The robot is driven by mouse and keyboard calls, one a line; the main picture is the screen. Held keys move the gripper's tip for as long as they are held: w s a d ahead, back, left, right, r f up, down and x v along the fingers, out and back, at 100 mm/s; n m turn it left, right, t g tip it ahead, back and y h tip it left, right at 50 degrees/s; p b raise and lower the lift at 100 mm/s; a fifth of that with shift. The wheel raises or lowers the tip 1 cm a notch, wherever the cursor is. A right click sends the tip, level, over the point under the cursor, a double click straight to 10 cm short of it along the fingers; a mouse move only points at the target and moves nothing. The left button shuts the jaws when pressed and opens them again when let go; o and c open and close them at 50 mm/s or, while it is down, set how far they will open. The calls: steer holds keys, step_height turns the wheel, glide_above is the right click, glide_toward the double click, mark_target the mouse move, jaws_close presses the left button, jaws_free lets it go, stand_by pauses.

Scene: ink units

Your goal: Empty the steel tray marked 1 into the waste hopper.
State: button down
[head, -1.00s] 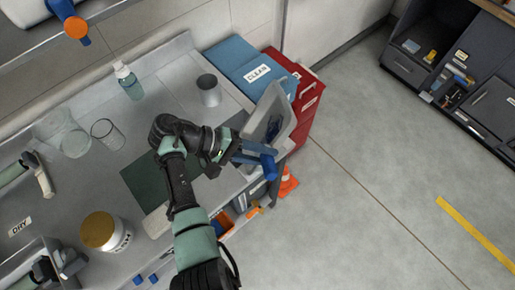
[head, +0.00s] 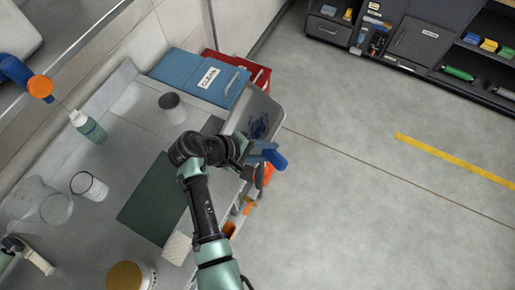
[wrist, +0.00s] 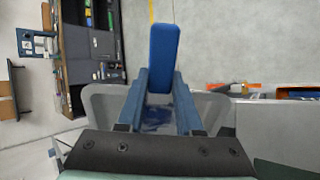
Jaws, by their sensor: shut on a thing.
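My gripper (head: 262,152) is over the near edge of a grey open bin (head: 237,122) at the bench end. Its blue fingers show in the wrist view (wrist: 160,92), shut on a blue block (wrist: 164,50) that sticks out past their tips. The block also shows in the head view (head: 277,159). The grey bin has crumpled dark blue stuff (head: 259,127) inside; it looks like the hopper, but I see no label on it. In the wrist view, the bin (wrist: 100,103) lies behind the fingers. I cannot make out a steel tray marked 1.
A dark green mat (head: 150,205), a grey cup (head: 171,106), a spray bottle (head: 88,126) and glassware (head: 45,200) stand on the bench. A blue case marked CLEAN (head: 190,75) and a red cabinet (head: 259,77) are behind the bin. The floor at right is clear.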

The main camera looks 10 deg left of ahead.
steer(key=w+d+f+y+b, duration=0.1)
steer(key=d+f+g+y, duration=0.1)
steer(key=f, duration=0.1)
steer(key=shift+w+d+g+y+b, duration=0.3)
steer(key=shift+w+d+y+b, duration=0.05)
steer(key=shift+w+y, duration=0.05)
steer(key=shift+w+d+f+g+y, duration=0.15)
steer(key=shift+d+f+g+y, duration=0.05)
steer(key=shift+d+g+y, duration=0.1)
step_height(320, 180, down, 7)
steer(key=w+d+g+y+b, duration=0.1)
steer(key=d+g+y+b, duration=0.1)
steer(key=y+b, duration=0.2)
steer(key=shift+w+f+g+y, duration=0.15)
steer(key=shift+g+y, duration=0.15)
steer(key=shift+g, duration=0.1)
